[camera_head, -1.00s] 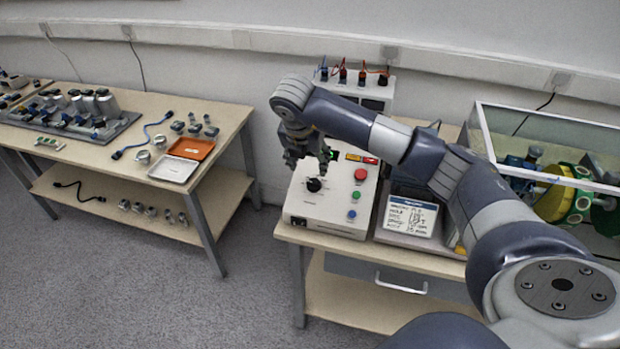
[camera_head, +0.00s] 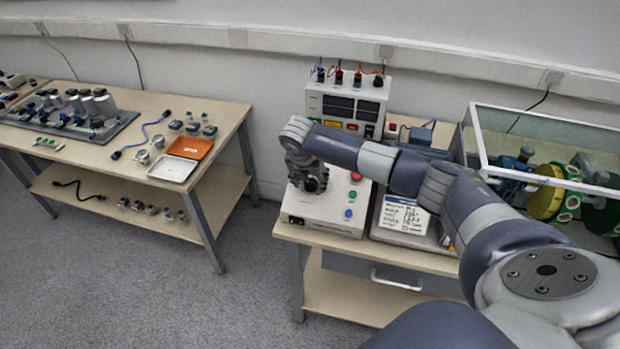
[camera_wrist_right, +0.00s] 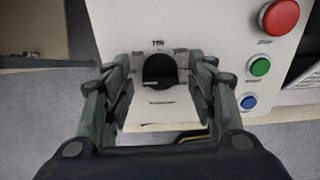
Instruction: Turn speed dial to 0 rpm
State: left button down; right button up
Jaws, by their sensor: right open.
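The speed dial (camera_wrist_right: 160,72) is a black round knob on the white control box (camera_head: 318,212). In the right wrist view it sits between the two fingers of my right gripper (camera_wrist_right: 160,80), with printed speed marks around its upper side. The fingers are open, one on each side of the dial, with a gap showing on both sides. The dial carries a pale pointer line at its lower left. In the head view my right gripper (camera_head: 312,182) is over the box's left part and hides the dial. My left gripper is not in view.
On the box, right of the dial, are a red button (camera_wrist_right: 281,16), a green button (camera_wrist_right: 260,67) and a blue button (camera_wrist_right: 249,102). A power supply (camera_head: 345,103) with leads stands behind. A glass-walled case (camera_head: 545,135) stands at right.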

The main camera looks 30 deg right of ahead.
jog(key=c, duration=1)
jog(key=shift+c, duration=0.2)
jog(key=n+b, duration=0.3)
jog(key=shift+f+n, duration=0.15)
jog(key=shift+n, duration=0.15)
jog(key=n+b, duration=0.2)
jog(key=n, duration=0.1)
jog(key=shift+w+a, duration=0.1)
jog(key=shift+n+b, duration=0.75)
jog(key=shift+n, duration=0.35)
jog(key=shift+h, duration=0.3)
jog(key=o, duration=1)
